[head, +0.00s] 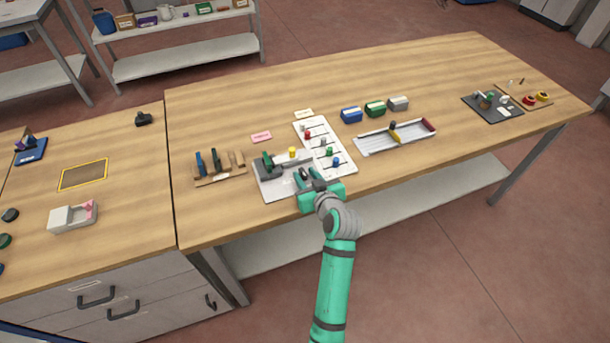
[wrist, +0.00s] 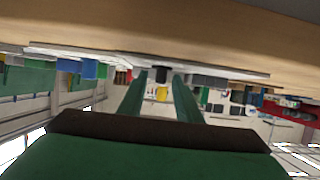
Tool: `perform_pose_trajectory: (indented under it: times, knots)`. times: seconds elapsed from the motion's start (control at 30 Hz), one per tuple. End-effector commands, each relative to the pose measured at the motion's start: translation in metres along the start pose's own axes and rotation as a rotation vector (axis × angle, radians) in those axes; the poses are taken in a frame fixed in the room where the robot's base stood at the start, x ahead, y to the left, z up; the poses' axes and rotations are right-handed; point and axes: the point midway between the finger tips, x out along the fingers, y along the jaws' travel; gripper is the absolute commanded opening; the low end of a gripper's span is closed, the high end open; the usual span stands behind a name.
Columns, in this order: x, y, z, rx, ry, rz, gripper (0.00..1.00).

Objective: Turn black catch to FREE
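A light grey plate fixture (head: 270,190) lies at the front edge of the wooden bench, carrying a dark green block (head: 268,164) and a yellow knob (head: 292,153). My gripper (head: 306,178) is at this plate's right part. A small black piece, apparently the black catch (head: 304,173), shows between the fingers. In the wrist view, which is upside down, my two green fingers (wrist: 162,76) stand apart. The black catch (wrist: 162,77) shows between their tips, with a gap on each side. No FREE marking is readable, and the catch's setting cannot be told.
A white board with coloured knobs (head: 345,172) lies just right of the fixture. A wooden rack (head: 219,178) stands to the left. A long grey tray (head: 370,145) and several small boxes (head: 375,108) lie farther right. The bench's back left is clear.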

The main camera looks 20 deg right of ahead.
Motion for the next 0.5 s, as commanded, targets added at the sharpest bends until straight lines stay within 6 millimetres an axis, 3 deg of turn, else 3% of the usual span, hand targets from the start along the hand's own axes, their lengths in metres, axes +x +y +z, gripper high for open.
perform_pose_trajectory:
  times: [0.37,0.5]
  knots:
    - [0.0058,-0.0004,0.0,0.0,0.0,0.0,0.31]
    - [0.0057,-0.0004,0.0001,0.0,0.0,0.0,0.0]
